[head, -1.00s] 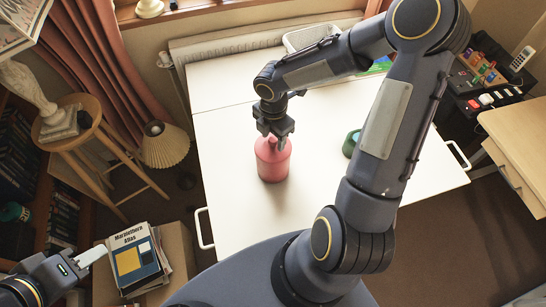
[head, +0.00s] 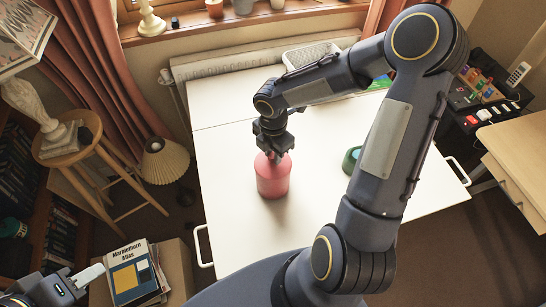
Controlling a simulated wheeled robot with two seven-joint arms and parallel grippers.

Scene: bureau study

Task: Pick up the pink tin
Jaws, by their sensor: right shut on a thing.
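The pink tin (head: 273,180) is upright at the left part of the white desk (head: 225,215). My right gripper (head: 274,157) comes down from above and is shut on the top of the tin. Its fingers hide part of the tin's top. I cannot tell whether the tin's base touches the desk. My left gripper (head: 88,276) is at the lower left corner, away from the desk, near a stack of books. Only part of it shows, and its jaw opening is unclear.
A green round thing (head: 351,160) stands on the desk beside my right arm. A white bin (head: 307,58) is at the back. A wooden stool (head: 108,160), a pleated lamp (head: 163,160) and an atlas (head: 134,274) are to the left. The desk's front left is clear.

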